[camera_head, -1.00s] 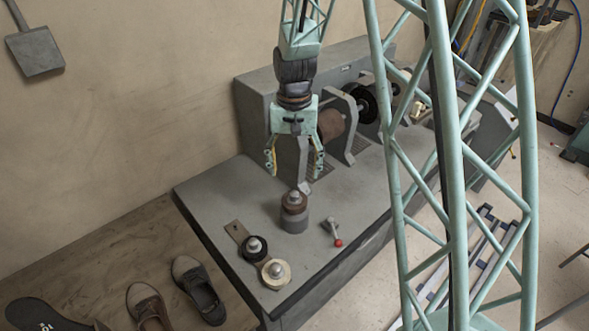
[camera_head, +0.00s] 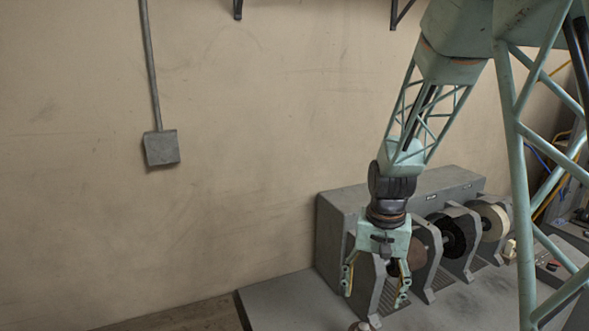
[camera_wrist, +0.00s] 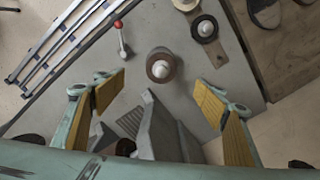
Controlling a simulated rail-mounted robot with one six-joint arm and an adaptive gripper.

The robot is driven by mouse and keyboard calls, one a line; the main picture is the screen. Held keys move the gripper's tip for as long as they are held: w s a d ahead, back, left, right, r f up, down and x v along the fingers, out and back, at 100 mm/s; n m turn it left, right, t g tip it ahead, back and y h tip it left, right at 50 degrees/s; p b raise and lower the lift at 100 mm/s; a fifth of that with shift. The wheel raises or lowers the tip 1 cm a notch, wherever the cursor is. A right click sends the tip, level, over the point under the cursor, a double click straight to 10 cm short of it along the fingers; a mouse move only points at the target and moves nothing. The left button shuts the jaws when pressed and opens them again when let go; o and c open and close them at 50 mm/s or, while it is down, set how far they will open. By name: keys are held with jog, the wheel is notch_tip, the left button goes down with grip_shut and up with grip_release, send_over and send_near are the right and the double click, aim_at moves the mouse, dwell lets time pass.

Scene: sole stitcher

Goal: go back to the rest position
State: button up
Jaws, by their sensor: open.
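My gripper (camera_head: 376,285) hangs pointing down over the grey machine bench (camera_head: 285,305), in front of the machine housing with its wheels. Its two fingers are spread apart with nothing between them. In the wrist view my gripper (camera_wrist: 160,98) also shows open, with yellow pads on both fingers. Below it stands a round post with a brown collar and pale knob (camera_wrist: 160,65); the gripper is apart from it. In the head view only the top of this post shows at the lower edge.
Grey housing (camera_head: 345,220) with a brown wheel, a black brush wheel (camera_head: 453,232) and a pale wheel (camera_head: 490,218) stands close by my gripper. A red-tipped lever (camera_wrist: 121,38) and two spools are on the bench. A switch box (camera_head: 161,148) hangs on the wall. The air left of the arm is clear.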

jog(key=s+r+n+t+b, duration=0.2)
jog(key=s+r+b, duration=0.3)
jog(key=s+r, duration=1.05)
jog(key=s+r+n+t+b, duration=0.1)
jog(key=s+b, duration=0.3)
jog(key=s, duration=1.6)
jog(key=shift+s+r+n+t, duration=0.3)
jog(key=shift+s+n, duration=0.05)
jog(key=shift+n, duration=0.15)
dwell(0.5)
